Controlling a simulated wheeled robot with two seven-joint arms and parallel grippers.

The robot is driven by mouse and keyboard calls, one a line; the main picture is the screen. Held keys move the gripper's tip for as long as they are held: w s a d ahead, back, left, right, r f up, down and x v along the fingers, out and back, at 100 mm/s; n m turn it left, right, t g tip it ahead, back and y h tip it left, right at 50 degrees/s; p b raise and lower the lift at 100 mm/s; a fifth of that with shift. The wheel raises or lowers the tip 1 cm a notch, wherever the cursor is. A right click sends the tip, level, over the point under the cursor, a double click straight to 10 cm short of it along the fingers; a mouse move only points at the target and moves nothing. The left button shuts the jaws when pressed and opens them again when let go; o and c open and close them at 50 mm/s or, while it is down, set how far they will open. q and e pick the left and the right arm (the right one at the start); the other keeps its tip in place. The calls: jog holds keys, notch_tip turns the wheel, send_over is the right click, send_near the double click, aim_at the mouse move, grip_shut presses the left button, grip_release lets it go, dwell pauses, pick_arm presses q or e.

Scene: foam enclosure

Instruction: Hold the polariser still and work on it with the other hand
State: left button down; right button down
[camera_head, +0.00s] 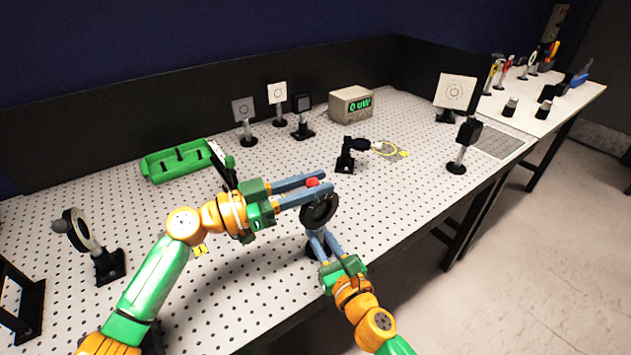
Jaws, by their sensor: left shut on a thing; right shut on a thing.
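The polariser (321,213) is a dark round mount with a red knob (312,182) at its top, standing near the front of the perforated table. My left gripper (328,184) reaches in from the left and is shut at the top of the polariser, with its fingers either side of the red knob. My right gripper (318,234) comes up from below and is shut on the polariser's lower part, around its post. The fingers hide part of the post and the base.
A display box (350,104) reads 0 uW at the back. A green tray (178,161) lies at the left. A black mount (346,156) stands behind the polariser, and a round mirror mount (84,232) at the far left.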

pick_arm(q)
jog(key=shift+s+a+h, duration=0.1)
jog(key=shift+a+h, duration=0.05)
jog(key=shift+h, duration=0.15)
jog(key=c, duration=0.6)
grip_release()
jog(key=shift+c, duration=0.2)
jog(key=v, duration=1.2)
jog(key=shift+s, duration=0.15)
pick_arm(e)
jog(key=c, duration=0.7)
grip_release()
